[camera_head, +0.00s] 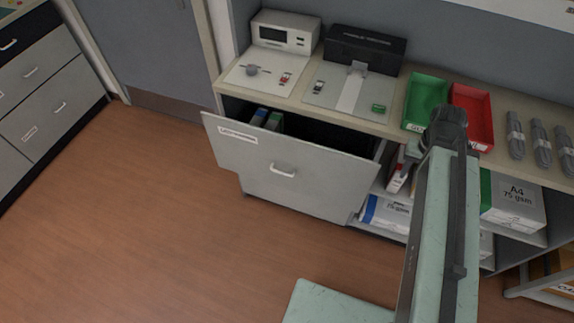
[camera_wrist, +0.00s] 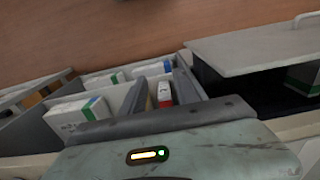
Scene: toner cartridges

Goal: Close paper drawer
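The paper drawer (camera_head: 290,170) is pulled out of the grey cabinet under the counter. Its front stands at an angle in the picture, with a white label at upper left and a light bar handle (camera_head: 283,170) near the middle. A few boxes show inside at its left end. In the wrist view the drawer front (camera_wrist: 255,48) is at the upper right, with part of its handle at the picture's edge. My arm rises at the right in the head view, apart from the drawer in the picture.
Open shelves right of the drawer hold paper packs (camera_head: 512,200), also seen in the wrist view (camera_wrist: 78,115). The counter bears a green tray (camera_head: 426,98), a red tray (camera_head: 476,115), a black printer (camera_head: 365,48) and cables. The brown floor (camera_head: 130,220) before the drawer is clear.

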